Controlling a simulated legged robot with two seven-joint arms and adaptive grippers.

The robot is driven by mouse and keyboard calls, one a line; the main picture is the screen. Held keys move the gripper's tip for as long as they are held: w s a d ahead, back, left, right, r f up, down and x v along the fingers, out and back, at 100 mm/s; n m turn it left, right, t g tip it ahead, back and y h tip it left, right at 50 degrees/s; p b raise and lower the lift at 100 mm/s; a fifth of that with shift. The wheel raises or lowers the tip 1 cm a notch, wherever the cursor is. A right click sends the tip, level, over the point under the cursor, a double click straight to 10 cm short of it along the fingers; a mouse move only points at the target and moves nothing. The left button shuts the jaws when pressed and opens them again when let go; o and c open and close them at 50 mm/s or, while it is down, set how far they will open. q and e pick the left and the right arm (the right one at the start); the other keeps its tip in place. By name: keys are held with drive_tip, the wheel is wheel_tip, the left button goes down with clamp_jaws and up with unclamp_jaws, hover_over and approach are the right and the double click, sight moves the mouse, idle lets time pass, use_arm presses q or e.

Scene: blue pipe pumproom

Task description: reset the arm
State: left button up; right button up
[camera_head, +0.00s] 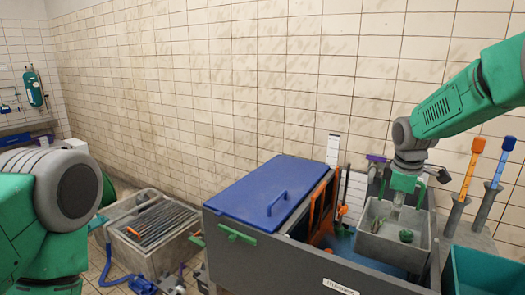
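My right arm comes in from the upper right. My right gripper (401,192) points down at a small grey box (384,249) near the right end of the large grey chest. Its fingers reach to the box's rim or inside it; I cannot tell whether they grip it. A small dark green item (406,236) lies in the box. My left arm shows at the lower left as a green and grey joint; its gripper is out of view.
The large grey chest has a blue lid (262,190) and an open right part. Orange (472,160) and blue (499,158) handled tools stand at the right, behind a teal bin (485,272). A concrete trough with a grate (158,224) stands left. Tiled wall behind.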

drive_tip(key=s+a+f+m+b, duration=0.1)
drive_tip(key=s+f+m+b, duration=0.15)
drive_tip(key=s+f, duration=0.6)
drive_tip(key=s+f+m+b, duration=0.1)
drive_tip(key=s+f+b, duration=0.2)
drive_tip(key=f, duration=1)
drive_tip(key=s+a+f+m+b, duration=0.1)
drive_tip(key=s+f+b, duration=0.1)
drive_tip(key=s+f, duration=0.65)
use_arm(q)
wheel_tip(320, 180, down, 14)
drive_tip(key=d+b, duration=0.2)
drive_tip(key=b, duration=0.5)
use_arm(e)
drive_tip(key=s+f+m, duration=0.2)
drive_tip(key=s+f, duration=0.2)
drive_tip(key=s, duration=0.3)
drive_tip(key=s+a+f+m, duration=0.1)
drive_tip(key=s+f+m, duration=0.1)
drive_tip(key=s+f, duration=0.3)
drive_tip(key=s+f+m+g+y, duration=0.1)
drive_tip(key=s+f, duration=0.4)
drive_tip(key=s, duration=0.6)
drive_tip(key=shift+s+a+f+m, duration=0.15)
drive_tip(key=shift+a+f+m, duration=0.05)
drive_tip(key=shift+m, duration=0.25)
